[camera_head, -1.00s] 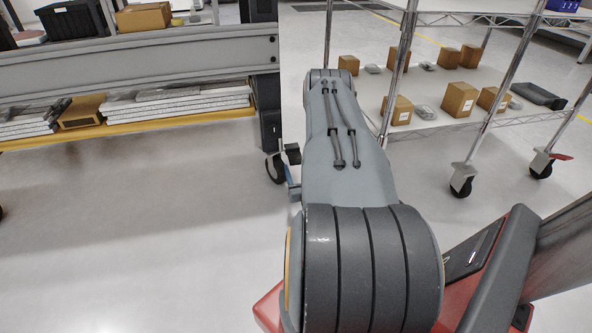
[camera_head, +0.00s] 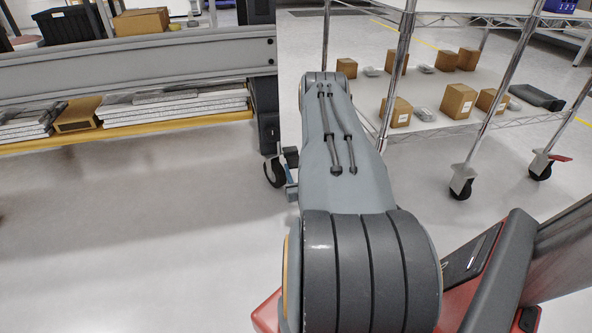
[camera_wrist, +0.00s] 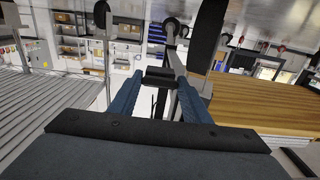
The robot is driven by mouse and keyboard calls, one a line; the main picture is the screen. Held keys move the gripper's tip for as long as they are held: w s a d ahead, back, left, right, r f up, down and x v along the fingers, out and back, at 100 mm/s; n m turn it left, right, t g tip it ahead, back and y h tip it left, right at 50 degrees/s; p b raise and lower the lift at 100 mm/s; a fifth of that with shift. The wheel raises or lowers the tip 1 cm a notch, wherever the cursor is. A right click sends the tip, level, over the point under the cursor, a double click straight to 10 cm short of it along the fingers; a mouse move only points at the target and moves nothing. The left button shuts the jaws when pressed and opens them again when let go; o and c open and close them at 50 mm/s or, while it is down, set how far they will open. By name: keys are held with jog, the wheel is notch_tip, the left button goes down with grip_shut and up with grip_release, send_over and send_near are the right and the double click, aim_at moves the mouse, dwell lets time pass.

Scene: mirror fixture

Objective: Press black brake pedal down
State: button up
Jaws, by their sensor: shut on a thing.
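In the wrist view, a black pedal (camera_wrist: 160,76) lies between the tips of my gripper's two blue fingers (camera_wrist: 158,82). The gripper is shut on this pedal. In the head view, the dark caster wheel (camera_head: 274,174) stands under the end of the grey bench (camera_head: 150,68), just left of my arm. A small black part, which may be the pedal, shows at its right side. A bit of blue finger shows below that part. My arm hides most of the gripper in this view.
A wire shelf cart (camera_head: 440,128) with several cardboard boxes stands to the right of my arm. Its casters (camera_head: 461,182) rest on the floor. Stacked panels (camera_head: 175,105) lie on the bench's lower shelf. The floor at the left front is clear.

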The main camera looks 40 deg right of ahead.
jog(key=shift+f+t, duration=0.3)
jog(key=shift+t, duration=0.2)
jog(key=o, duration=1)
jog(key=shift+o, duration=0.2)
jog(key=shift+r, duration=0.1)
notch_tip(320, 180, up, 10)
jog(key=p, duration=0.5)
